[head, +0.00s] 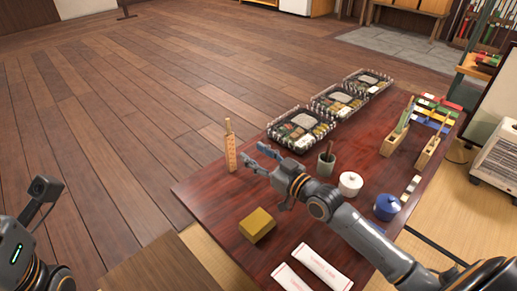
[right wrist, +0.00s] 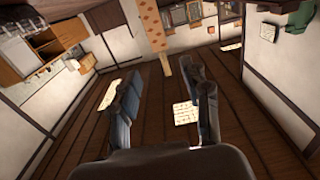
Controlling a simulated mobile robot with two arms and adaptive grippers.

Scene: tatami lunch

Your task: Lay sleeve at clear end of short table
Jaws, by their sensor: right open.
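An orange patterned sleeve (head: 230,153) with pale wooden sticks out of its top is upright at the left edge of the dark red table (head: 205,190). Whether it touches the tabletop is unclear. In the right wrist view the sleeve (right wrist: 152,27) shows beyond the fingertips. My right gripper (head: 259,157) is open and empty, just right of the sleeve and apart from it; its two fingers (right wrist: 160,95) also show in the wrist view. Part of my left arm shows at the lower left, but its fingers are out of view.
Several filled lunch trays (head: 301,128) line the far side. A yellow block (head: 257,225), white packets (head: 318,268), a dark cup (head: 326,163), a white pot (head: 350,184) and a blue pot (head: 387,207) stand nearer. A plain brown surface (head: 160,268) lies at lower left.

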